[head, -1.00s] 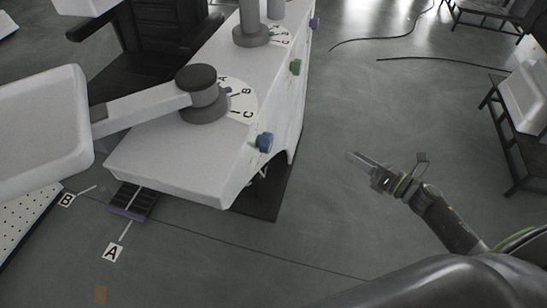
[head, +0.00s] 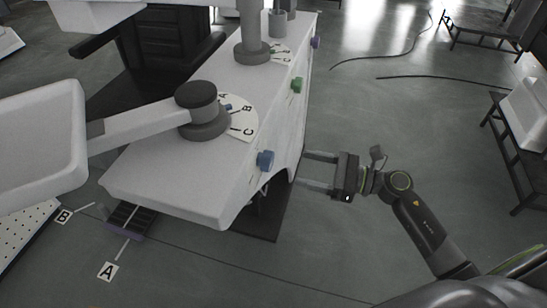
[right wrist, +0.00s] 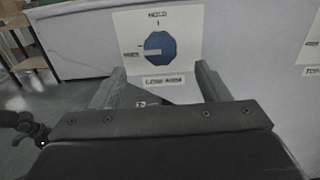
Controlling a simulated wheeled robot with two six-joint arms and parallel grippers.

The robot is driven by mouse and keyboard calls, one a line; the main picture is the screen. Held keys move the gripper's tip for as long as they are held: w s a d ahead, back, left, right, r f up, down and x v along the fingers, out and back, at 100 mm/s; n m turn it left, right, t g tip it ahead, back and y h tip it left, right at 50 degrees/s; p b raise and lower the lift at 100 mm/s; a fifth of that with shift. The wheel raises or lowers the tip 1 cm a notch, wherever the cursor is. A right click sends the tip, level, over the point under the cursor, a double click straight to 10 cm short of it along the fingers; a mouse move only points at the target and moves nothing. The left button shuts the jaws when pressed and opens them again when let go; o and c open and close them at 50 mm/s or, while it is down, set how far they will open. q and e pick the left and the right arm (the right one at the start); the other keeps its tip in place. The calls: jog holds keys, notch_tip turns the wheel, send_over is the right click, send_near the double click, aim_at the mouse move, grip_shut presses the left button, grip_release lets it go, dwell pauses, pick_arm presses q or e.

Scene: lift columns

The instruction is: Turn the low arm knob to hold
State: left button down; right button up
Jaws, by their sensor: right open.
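The low arm knob is blue (head: 265,160) and sits on the side face of the white machine body (head: 160,190). In the right wrist view the knob (right wrist: 160,48) is on a white plate (right wrist: 190,22) with HOLD at the top and LOW ARM on a label below. Its pale bar lies level, its left end towards a small label at the left, not towards HOLD. My right gripper (head: 303,169) is open and empty, to the right of the knob and apart from it. In the wrist view its fingers (right wrist: 158,72) are either side of and below the knob. My left gripper is not in view.
A green knob (head: 297,85) and a purple knob (head: 315,42) sit farther along the same side. A swing arm (head: 140,122) reaches left over the body. A dark bench (head: 515,150) stands at the right. Floor between bench and machine is mostly clear, with cables farther back.

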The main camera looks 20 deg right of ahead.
aim_at(272, 160)
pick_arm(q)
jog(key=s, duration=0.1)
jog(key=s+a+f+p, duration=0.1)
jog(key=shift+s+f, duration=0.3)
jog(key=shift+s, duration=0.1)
pick_arm(e)
jog(key=x, duration=0.9)
jog(key=shift+w+a, duration=0.1)
jog(key=c, duration=0.9)
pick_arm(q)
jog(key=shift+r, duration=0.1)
pick_arm(e)
jog(key=shift+c, duration=0.2)
